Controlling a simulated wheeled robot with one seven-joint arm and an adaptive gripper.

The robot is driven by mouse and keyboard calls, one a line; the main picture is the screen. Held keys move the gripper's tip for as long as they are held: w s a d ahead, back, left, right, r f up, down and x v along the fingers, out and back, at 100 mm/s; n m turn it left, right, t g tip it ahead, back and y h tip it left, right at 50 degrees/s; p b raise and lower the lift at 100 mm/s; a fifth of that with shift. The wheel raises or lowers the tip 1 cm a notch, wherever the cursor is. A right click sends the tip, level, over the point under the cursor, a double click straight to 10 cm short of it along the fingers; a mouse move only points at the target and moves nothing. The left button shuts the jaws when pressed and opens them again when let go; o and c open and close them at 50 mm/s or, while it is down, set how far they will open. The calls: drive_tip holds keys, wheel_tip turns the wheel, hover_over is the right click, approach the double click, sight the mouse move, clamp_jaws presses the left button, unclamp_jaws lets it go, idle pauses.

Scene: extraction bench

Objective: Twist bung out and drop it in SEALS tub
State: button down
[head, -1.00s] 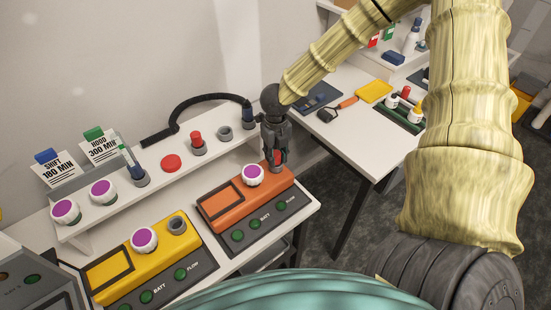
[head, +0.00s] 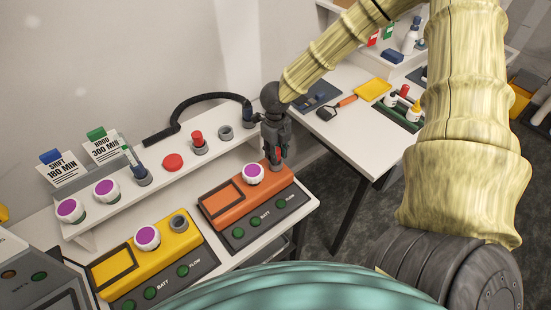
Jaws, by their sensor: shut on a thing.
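My gripper (head: 277,157) points down at the back right corner of the orange unit (head: 224,199). Its fingers are shut on a red bung (head: 279,153), of which only a small part shows between them. The fingers hide most of the bung and the port under it, so I cannot tell whether it is still seated. A white knob with a purple top (head: 253,173) is just left of the fingers. I see no tub with a readable SEALS label.
The yellow unit (head: 125,265) stands at left with an open grey port (head: 180,222). Behind, a white shelf (head: 118,215) carries knobs, a red button (head: 173,162), a red-topped fitting (head: 197,138) and a black hose (head: 183,108). A side table (head: 345,140) stands right.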

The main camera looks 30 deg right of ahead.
drive_tip(key=shift+r, duration=2.5)
